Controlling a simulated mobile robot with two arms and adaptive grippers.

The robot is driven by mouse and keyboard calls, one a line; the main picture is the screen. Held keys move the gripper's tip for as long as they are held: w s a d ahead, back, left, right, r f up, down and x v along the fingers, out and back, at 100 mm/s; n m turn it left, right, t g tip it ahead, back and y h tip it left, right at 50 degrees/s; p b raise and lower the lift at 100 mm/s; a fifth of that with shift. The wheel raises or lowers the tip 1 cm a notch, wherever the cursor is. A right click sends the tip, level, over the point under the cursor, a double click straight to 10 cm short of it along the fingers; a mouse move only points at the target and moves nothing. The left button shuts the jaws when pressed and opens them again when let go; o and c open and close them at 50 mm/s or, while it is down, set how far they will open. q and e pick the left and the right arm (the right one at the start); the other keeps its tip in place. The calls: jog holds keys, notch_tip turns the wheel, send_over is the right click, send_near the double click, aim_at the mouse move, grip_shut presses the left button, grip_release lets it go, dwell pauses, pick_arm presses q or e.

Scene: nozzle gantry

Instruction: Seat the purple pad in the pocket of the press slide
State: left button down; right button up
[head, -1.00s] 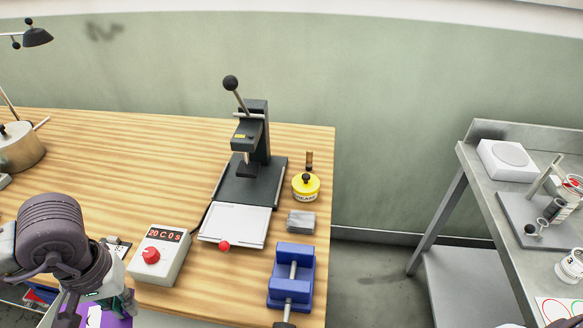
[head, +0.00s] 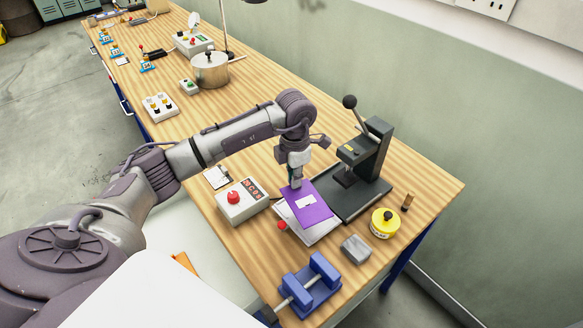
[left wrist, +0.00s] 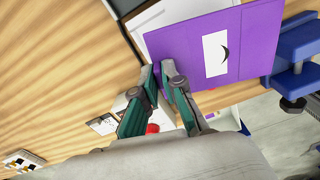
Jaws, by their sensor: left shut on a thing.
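The purple pad (head: 313,213), a flat sheet with a white label, is gripped at its edge by my left gripper (head: 296,184). In the left wrist view the pad (left wrist: 190,52) extends beyond the shut fingers (left wrist: 168,76). The pad is over the white press slide (head: 316,236) in front of the black press (head: 362,165) and hides much of it, including most of its pocket. Whether the pad touches the slide I cannot tell. A bit of the slide (left wrist: 150,16) shows behind the pad in the left wrist view. My right gripper is not in view.
A control box with a red button (head: 242,204) stands left of the slide. A blue vise (head: 311,288), a grey block (head: 356,248) and a yellow tin (head: 385,225) stand at the front and right. A pot (head: 210,70) is farther back.

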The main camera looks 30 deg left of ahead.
pick_arm(q)
jog(key=shift+w+a+f+n, duration=0.1)
jog(key=shift+a+f+n, duration=0.1)
jog(key=shift+n, duration=0.35)
jog(key=shift+w+a+f+n, duration=0.1)
jog(key=shift+a+n, duration=0.1)
jog(key=shift+n, duration=0.35)
jog(key=shift+f+b, duration=0.3)
jog(key=shift+f, duration=0.2)
jog(key=shift+f+b, duration=1.2)
jog(key=shift+f, duration=0.8)
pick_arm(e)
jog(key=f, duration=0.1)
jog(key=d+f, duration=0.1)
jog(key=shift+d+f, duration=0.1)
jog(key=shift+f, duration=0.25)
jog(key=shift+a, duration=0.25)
pick_arm(q)
jog(key=shift+b, duration=0.35)
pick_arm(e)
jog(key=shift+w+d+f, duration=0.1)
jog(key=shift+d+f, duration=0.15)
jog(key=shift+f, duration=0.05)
pick_arm(q)
jog(key=shift+s+f+b, duration=0.1)
jog(key=shift+f+b, duration=0.55)
jog(key=shift+f, duration=0.15)
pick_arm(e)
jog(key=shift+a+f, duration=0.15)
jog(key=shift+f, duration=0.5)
